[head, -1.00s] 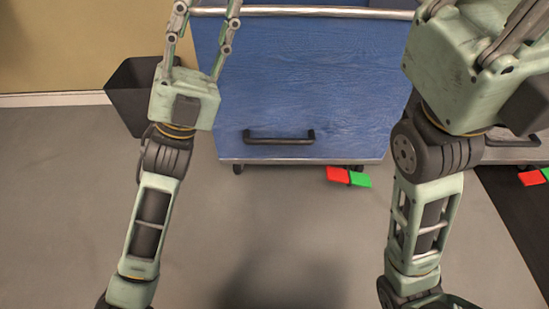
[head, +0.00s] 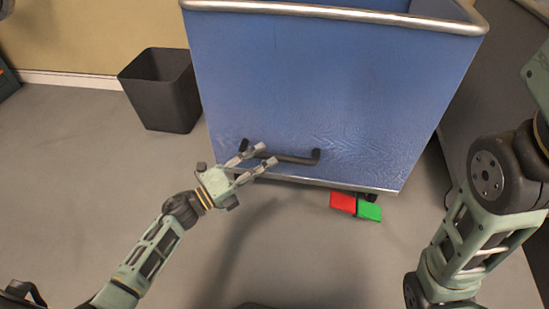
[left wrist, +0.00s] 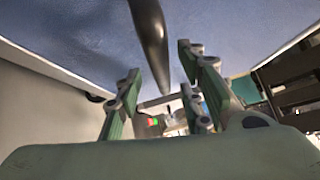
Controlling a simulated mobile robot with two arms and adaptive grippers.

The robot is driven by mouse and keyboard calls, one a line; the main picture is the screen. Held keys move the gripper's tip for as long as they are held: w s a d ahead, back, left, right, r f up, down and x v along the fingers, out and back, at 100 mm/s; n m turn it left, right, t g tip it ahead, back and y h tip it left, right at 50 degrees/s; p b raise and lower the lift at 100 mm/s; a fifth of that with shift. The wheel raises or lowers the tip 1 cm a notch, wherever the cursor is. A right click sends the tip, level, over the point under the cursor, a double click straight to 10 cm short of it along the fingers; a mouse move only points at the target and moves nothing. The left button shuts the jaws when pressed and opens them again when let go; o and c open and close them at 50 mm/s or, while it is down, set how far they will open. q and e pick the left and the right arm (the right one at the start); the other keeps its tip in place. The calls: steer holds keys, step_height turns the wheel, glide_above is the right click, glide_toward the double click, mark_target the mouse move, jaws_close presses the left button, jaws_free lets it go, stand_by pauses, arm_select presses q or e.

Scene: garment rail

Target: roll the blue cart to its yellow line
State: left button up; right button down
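The blue cart (head: 330,85) stands in front of me, with a metal rim on top and a dark bar handle (head: 295,158) low on its near panel. My left gripper (head: 262,157) is at the left end of the handle, fingers apart. In the left wrist view the dark handle bar (left wrist: 150,40) runs between the spread fingers (left wrist: 165,85); I cannot tell whether they touch it. A red pedal (head: 343,203) and a green pedal (head: 369,211) stick out at the cart's foot. My right gripper is outside the frames. No yellow line shows.
A black bin (head: 163,92) stands on the floor left of the cart, near the wall. A dark surface (head: 500,80) lies along the cart's right side. The grey floor (head: 75,160) at left is clear.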

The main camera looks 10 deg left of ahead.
arm_select(q)
steer(key=shift+b+x, duration=0.4)
steer(key=shift+x, duration=1.3)
steer(key=shift+r, duration=0.1)
steer(key=shift+c, duration=0.2)
jaws_close()
